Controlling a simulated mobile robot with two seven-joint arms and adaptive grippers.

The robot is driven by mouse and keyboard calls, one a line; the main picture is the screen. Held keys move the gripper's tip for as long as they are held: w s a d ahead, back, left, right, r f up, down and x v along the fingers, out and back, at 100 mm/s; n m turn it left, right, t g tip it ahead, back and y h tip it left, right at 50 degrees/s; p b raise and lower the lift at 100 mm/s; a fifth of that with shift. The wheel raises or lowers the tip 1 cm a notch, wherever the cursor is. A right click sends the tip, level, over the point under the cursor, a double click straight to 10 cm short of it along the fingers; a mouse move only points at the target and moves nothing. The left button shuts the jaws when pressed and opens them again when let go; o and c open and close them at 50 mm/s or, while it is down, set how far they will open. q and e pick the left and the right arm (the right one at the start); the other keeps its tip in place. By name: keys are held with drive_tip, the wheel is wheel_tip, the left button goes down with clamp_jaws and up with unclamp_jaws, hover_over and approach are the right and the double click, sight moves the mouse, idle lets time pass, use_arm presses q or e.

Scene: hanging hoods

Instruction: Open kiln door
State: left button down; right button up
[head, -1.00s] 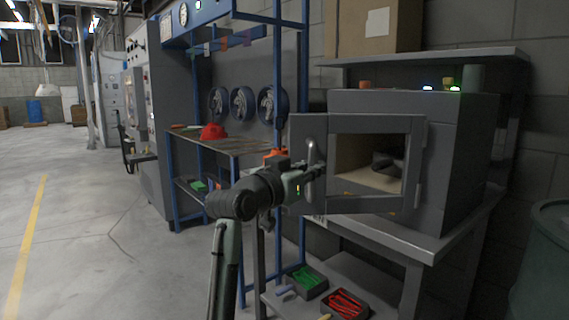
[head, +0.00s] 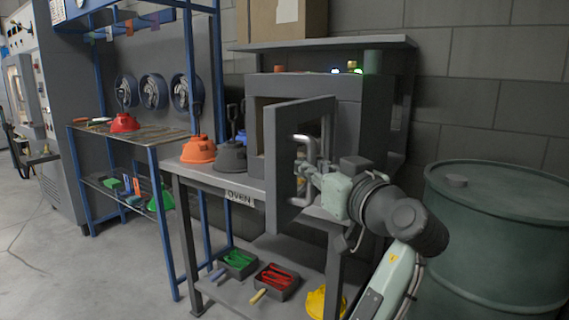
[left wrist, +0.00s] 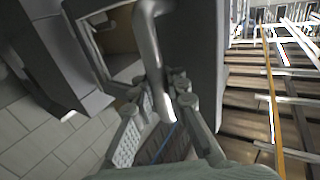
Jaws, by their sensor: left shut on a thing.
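The grey kiln (head: 372,115) sits on a table with an "OVEN" label on its front edge. Its door (head: 282,150) stands swung out at an angle from the kiln front. A curved metal handle (head: 303,138) is on the door's face. My left gripper (head: 306,172) is shut on this handle, with its arm reaching in from the lower right of the head view. In the left wrist view the handle (left wrist: 147,45) runs down between the fingers of the left gripper (left wrist: 168,122). Much of the kiln's opening is hidden behind the door. My right gripper is not in view.
An orange hood (head: 198,150) and a dark hood (head: 231,156) stand on the table (head: 188,172) left of the door. A large green drum (head: 490,235) stands close to my arm on the right. Trays of green and red items lie on the lower shelf.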

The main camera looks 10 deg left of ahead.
use_arm(q)
drive_tip(key=d, duration=0.1)
drive_tip(key=d+n+g+y, duration=0.1)
drive_tip(key=d, duration=0.1)
drive_tip(key=shift+s+f+y, duration=0.2)
drive_tip(key=shift+f+y, duration=0.05)
drive_tip(key=shift+y, duration=0.05)
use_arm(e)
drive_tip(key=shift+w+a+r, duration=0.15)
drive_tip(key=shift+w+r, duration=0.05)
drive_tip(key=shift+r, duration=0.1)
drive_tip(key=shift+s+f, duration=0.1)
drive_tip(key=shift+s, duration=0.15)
use_arm(q)
drive_tip(key=c, duration=1.5)
unclamp_jaws()
drive_tip(key=shift+s+r, duration=0.1)
drive_tip(key=v, duration=0.7)
drive_tip(key=shift+s+d, duration=0.15)
drive_tip(key=shift+d, duration=0.15)
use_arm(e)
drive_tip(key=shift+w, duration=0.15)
use_arm(q)
drive_tip(key=shift+r, duration=0.1)
